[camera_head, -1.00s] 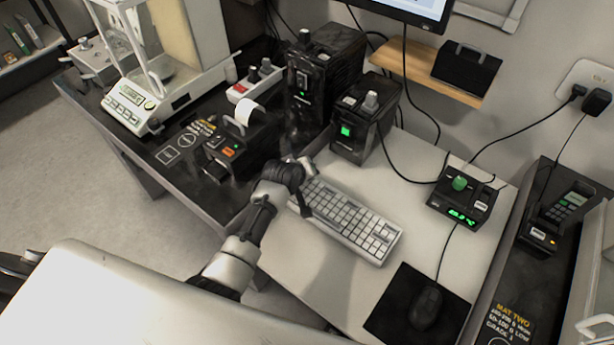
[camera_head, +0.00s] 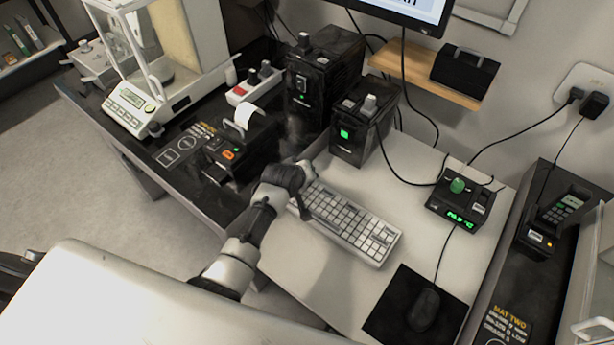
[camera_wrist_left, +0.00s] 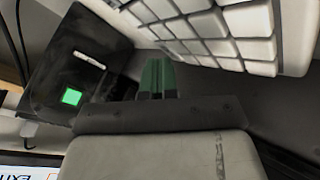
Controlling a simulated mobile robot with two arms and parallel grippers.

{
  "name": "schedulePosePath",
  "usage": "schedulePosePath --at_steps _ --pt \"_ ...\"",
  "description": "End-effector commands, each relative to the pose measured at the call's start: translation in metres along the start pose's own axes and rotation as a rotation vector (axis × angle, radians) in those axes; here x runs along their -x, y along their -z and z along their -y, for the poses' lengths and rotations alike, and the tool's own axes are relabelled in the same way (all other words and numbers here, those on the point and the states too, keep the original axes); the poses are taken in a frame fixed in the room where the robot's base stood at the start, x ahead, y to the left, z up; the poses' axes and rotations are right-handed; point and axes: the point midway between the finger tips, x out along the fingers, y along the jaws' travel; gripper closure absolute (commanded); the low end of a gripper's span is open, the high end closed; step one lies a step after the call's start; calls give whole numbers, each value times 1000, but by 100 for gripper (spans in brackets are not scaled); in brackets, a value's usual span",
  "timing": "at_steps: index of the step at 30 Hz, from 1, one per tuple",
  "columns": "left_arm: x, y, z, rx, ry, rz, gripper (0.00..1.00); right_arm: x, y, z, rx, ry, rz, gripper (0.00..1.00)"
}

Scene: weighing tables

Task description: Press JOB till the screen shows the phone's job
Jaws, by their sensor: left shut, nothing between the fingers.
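My left gripper (camera_head: 304,212) is low at the left end of the white keyboard (camera_head: 350,222). Its fingertips (camera_wrist_left: 157,78) are together and empty beside the keyboard's keys (camera_wrist_left: 215,30) in the left wrist view. I cannot tell whether they touch anything. The screen (camera_head: 425,12) is cut off at the top, showing only a scrap of dark lettering. A corded handset, perhaps the phone (camera_head: 566,206), sits in a dark cradle (camera_head: 536,243) on the right. No label reading JOB is legible. My right gripper is not in view.
A black box with a green light (camera_head: 362,130) stands behind the keyboard. A small unit with a green knob and green display (camera_head: 460,204) is to its right. A mouse (camera_head: 424,308) lies on a black mat (camera_head: 385,313). A printer (camera_head: 236,150) and balance (camera_head: 150,108) are left.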

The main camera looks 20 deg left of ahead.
Motion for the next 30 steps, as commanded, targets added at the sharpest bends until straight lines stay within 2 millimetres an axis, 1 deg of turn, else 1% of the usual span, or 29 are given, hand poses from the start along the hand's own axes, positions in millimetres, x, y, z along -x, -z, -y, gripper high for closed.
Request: schedulePosePath --at_steps 1,11,14,27,30 --pt "2 1 2 1 7 2 100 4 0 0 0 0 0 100" --pt "3 4 -1 -3 0 -6 100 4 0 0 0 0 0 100" --pt "6 7 -4 -4 -1 -7 100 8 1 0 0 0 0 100" --pt "36 28 -26 -3 -3 -9 100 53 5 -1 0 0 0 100" --pt "40 31 -29 -3 -3 -9 100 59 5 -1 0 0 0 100"
